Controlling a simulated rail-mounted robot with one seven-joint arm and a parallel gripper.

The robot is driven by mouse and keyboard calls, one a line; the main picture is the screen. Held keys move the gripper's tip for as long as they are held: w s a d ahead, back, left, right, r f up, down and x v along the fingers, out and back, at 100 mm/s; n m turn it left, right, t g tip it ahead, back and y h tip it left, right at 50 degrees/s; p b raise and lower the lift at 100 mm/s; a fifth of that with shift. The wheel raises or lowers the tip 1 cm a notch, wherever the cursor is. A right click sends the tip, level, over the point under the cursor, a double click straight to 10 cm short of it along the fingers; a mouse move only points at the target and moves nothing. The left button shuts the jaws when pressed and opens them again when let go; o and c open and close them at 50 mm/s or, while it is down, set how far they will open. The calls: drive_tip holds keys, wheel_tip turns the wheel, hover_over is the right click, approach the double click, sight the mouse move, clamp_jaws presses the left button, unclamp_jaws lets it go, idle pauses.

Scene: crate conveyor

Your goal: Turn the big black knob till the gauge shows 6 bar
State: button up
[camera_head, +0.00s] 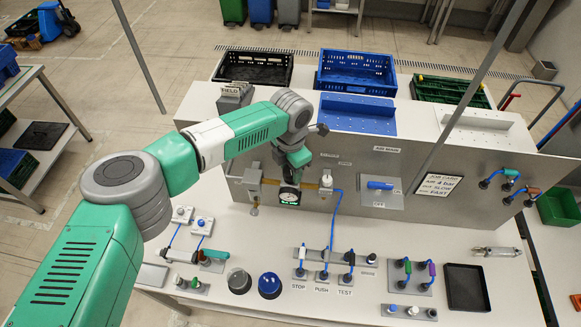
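The gauge (289,196) is a small round dial with a white face and a green display strip below it, on the brass-fitted air unit of the grey upright panel. Its reading is too small to tell. My gripper (291,176) is right above the gauge, at the air unit, small and dark in the picture. I cannot make out its fingers, or whether they are open or shut. The big black knob is not clearly visible; my wrist and gripper cover the area above the gauge.
A blue-handled valve (381,185) and a card (438,184) seeming to read "AIR 4 bar" are right of the gauge. A blue hose (334,217) hangs beside it.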

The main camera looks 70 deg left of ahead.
drive_tip(key=o, duration=0.3)
